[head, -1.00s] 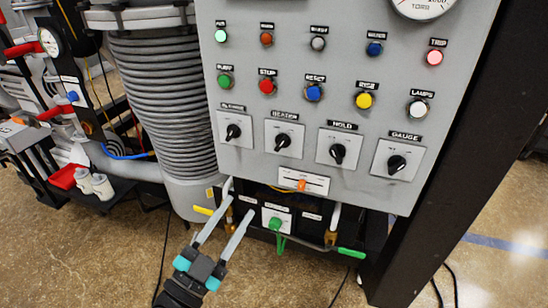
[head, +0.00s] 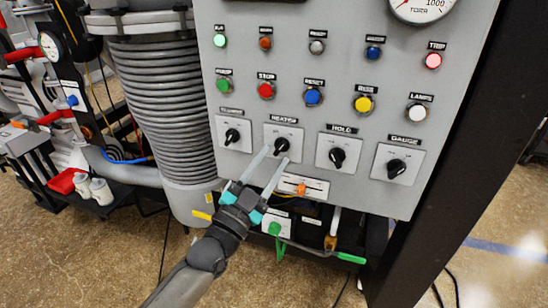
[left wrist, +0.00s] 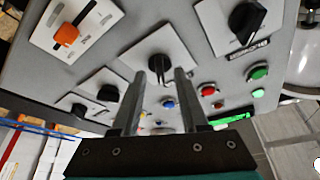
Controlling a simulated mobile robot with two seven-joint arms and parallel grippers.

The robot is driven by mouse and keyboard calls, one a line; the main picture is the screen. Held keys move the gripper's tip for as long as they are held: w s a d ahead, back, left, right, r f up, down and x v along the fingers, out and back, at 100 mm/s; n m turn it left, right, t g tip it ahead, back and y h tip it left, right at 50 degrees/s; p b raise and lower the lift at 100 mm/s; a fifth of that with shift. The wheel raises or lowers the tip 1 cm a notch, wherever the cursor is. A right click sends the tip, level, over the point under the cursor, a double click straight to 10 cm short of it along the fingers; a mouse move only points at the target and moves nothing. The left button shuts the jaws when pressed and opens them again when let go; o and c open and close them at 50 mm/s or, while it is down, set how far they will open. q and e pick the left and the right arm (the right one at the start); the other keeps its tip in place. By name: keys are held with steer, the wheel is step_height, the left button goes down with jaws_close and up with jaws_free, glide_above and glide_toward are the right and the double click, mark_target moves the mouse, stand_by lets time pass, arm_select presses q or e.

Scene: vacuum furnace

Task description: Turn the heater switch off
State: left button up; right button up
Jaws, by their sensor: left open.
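The heater switch (head: 282,144) is a black rotary knob on a square white plate under the label HEATER, second from the left in the knob row. In the left wrist view the same knob (left wrist: 159,64) shows between the finger lines, near the tips. My left gripper (head: 275,157) is open, its two grey fingers pointing up at the lower part of the heater plate. In the left wrist view the left gripper (left wrist: 158,74) looks empty; I cannot tell whether a finger touches the knob. My right gripper is not in view.
Similar knobs sit beside it: one at left (head: 232,135), HOLD (head: 338,156) and GAUGE (head: 396,168) at right. An orange slider (head: 300,188) is just below, close to the fingers. Coloured buttons and lamps fill the panel (head: 290,62) above. A ribbed column (head: 165,100) stands at left.

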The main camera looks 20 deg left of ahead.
arm_select(q)
steer(key=shift+x, duration=0.8)
jaws_close()
